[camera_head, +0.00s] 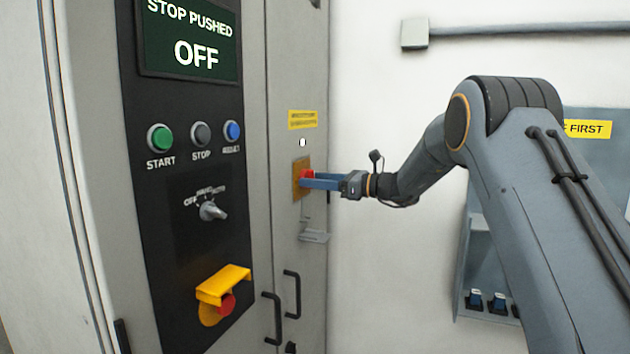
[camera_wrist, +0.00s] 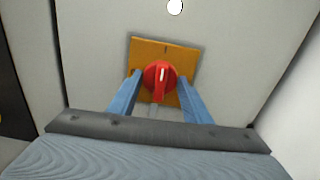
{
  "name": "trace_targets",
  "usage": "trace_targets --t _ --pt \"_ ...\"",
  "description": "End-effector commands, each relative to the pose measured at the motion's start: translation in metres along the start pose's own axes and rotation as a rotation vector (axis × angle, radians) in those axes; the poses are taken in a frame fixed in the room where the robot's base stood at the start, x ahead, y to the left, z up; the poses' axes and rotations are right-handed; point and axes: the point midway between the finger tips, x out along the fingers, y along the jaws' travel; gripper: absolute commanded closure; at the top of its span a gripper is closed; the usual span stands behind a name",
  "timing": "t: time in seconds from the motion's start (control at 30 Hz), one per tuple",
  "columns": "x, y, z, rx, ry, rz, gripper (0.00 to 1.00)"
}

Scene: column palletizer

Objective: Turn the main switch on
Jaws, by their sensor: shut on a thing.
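The main switch (camera_wrist: 160,77) is a red rotary knob with a white mark, on a yellow-orange plate (camera_wrist: 185,62). The white mark looks about upright in the wrist view. In the head view the red knob (camera_head: 308,175) and its plate (camera_head: 301,163) are on the narrow side panel of the cabinet. My gripper (camera_wrist: 160,88) has its two blue fingers on either side of the knob, shut on it. In the head view my gripper (camera_head: 312,181) reaches in from the right. The fingers hide part of the knob there.
The control panel display (camera_head: 190,45) reads "STOP PUSHED OFF". Below are START (camera_head: 160,137), STOP and reset buttons, a selector (camera_head: 212,210), and a red stop button (camera_head: 226,305) under a yellow guard (camera_head: 223,285). A small hasp (camera_head: 313,236) hangs below the switch, with door handles (camera_head: 291,295) lower down.

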Motion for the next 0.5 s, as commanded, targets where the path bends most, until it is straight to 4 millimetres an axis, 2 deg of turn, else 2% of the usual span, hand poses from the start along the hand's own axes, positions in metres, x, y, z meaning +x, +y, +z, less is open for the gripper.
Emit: trace_targets --t 0.5 --pt "0.0002 0.0001 0.0000 0.048 0.000 0.000 0.78"
